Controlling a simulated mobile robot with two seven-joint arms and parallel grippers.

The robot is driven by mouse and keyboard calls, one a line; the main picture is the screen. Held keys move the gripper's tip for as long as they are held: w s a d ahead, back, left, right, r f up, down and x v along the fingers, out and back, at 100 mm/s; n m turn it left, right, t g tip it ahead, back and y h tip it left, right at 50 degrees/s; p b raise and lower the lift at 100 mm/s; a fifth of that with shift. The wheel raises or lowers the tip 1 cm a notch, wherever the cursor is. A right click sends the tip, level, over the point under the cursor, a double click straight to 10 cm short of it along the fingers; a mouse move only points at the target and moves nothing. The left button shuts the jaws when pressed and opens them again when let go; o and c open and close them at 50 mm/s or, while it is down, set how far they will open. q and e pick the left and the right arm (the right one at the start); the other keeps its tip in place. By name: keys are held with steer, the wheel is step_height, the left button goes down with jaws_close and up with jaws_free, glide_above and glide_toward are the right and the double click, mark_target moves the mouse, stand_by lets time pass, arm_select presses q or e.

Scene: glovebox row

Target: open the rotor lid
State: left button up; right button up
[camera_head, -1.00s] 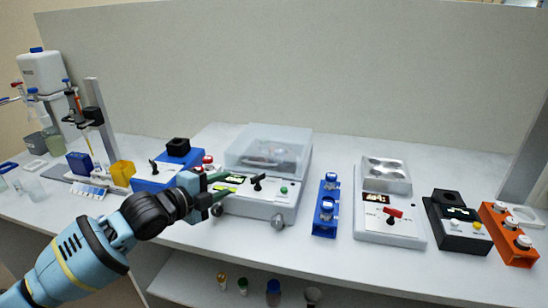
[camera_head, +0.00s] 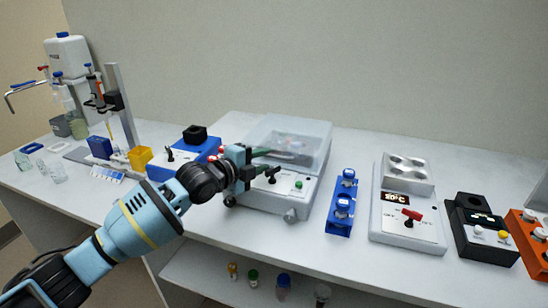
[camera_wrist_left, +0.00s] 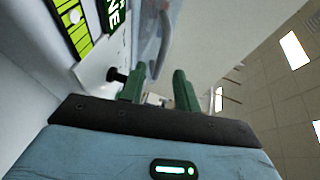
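The centrifuge is a white box with a clear, domed rotor lid (camera_head: 290,140), which is down. Its sloped front panel (camera_head: 290,184) has a black knob and a green button. My left gripper (camera_head: 264,162) is at the lid's front left, above the panel. In the left wrist view its two green fingers (camera_wrist_left: 158,92) stand apart with nothing clearly gripped between them. A grey curved handle (camera_wrist_left: 163,42) shows just beyond the fingertips, beside the clear lid. Contact with it cannot be told. The arm hides the panel's left part. My right gripper is out of view.
A blue device (camera_head: 184,154) stands left of the centrifuge, close to my left wrist. A blue vial rack (camera_head: 340,212) and a white heater unit (camera_head: 408,215) stand to its right. A shelf with several bottles lies below the bench.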

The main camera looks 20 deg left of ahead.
mark_target(272, 157)
arm_select(q)
steer(key=shift+b+x, duration=0.3)
steer(key=shift+x, duration=2.3)
jaws_close()
